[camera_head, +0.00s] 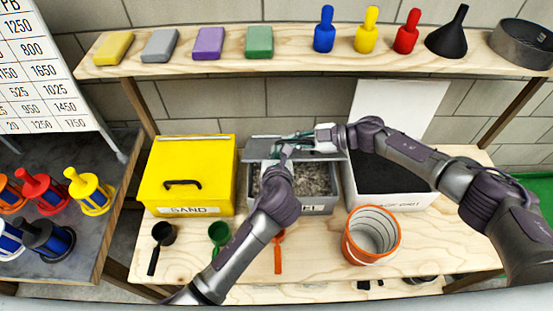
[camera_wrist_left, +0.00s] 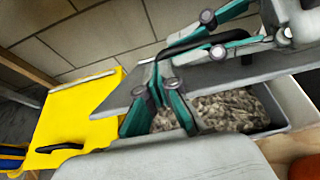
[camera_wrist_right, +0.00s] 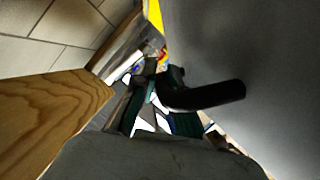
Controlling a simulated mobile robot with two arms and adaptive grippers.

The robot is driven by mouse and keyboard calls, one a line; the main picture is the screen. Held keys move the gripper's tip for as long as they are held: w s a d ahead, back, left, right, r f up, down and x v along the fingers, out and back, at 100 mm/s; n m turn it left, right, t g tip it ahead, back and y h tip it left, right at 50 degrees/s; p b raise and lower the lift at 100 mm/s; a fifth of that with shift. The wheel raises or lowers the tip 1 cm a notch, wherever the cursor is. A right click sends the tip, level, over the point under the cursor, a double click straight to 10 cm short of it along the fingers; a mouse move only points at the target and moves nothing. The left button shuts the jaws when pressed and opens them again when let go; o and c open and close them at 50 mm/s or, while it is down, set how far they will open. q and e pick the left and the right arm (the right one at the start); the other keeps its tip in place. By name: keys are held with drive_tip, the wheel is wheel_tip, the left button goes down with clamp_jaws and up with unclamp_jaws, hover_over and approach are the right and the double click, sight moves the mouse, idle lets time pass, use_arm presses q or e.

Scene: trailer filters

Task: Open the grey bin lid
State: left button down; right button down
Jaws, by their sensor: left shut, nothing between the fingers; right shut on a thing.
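The grey bin (camera_head: 318,209) stands mid-bench, with grey gravel (camera_head: 316,180) showing inside. Its grey lid (camera_head: 328,156) is partly raised, tilted up over the rear of the bin.
A closed yellow bin (camera_head: 190,178) stands left, and a white bin (camera_head: 390,175) with black contents stands open at right. An orange-rimmed bucket (camera_head: 371,236) and several scoops (camera_head: 219,234) lie in front. A wooden shelf (camera_head: 300,62) with blocks and bottles runs above.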

use_arm(q)
drive_tip(key=shift+w+f, duration=0.1)
drive_tip(key=shift+w, duration=0.2)
drive_tip(key=shift+w+r, duration=0.45)
drive_tip(key=shift+r, duration=0.1)
use_arm(e)
drive_tip(key=c, duration=1.5)
unclamp_jaws()
drive_tip(key=shift+d, duration=0.1)
